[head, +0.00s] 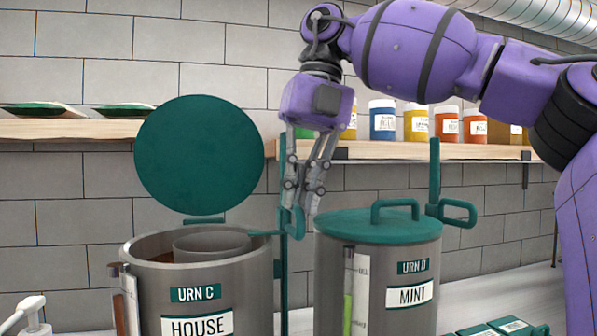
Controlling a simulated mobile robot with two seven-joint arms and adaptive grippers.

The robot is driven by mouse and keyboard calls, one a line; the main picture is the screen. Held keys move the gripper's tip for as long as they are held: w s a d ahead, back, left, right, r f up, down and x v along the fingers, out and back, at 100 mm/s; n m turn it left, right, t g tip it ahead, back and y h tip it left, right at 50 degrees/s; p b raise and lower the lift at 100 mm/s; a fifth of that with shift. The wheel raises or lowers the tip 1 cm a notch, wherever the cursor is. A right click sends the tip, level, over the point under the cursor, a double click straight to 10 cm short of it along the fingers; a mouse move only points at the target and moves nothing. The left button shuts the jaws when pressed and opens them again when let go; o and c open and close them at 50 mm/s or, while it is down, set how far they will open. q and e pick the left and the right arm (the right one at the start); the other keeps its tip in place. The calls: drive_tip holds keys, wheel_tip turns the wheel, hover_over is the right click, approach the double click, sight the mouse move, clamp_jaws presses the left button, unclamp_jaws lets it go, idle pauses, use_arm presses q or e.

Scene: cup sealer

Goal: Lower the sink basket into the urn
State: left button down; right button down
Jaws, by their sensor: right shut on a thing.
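The sink basket (212,242) is a grey cylinder that shows inside the mouth of Urn C (256,290), a grey metal urn labelled House. Its rim is near the level of the urn's rim, and its lower part is hidden. A green handle (264,233) runs from the basket over the urn's right rim to my right gripper (303,212). That gripper points down between the two urns and is shut on the handle's end. Urn C's round green lid (200,155) stands open behind it. My left gripper is not in view.
Urn D (385,275), labelled Mint, stands close on the right with its green lid (375,227) shut. A wall shelf (430,148) behind my right arm holds several jars. Green packets (505,327) lie at the lower right, and a pump top (28,310) shows at the lower left.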

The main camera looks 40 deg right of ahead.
drive_tip(key=shift+f, duration=0.75)
drive_tip(key=c, duration=1.9)
unclamp_jaws()
drive_tip(key=shift+w, duration=0.1)
drive_tip(key=shift+o, duration=0.2)
wheel_tip(320, 180, up, 8)
drive_tip(key=d, duration=0.1)
drive_tip(key=shift+s+f, duration=0.25)
drive_tip(key=shift+s, duration=0.1)
drive_tip(key=shift+f, duration=0.1)
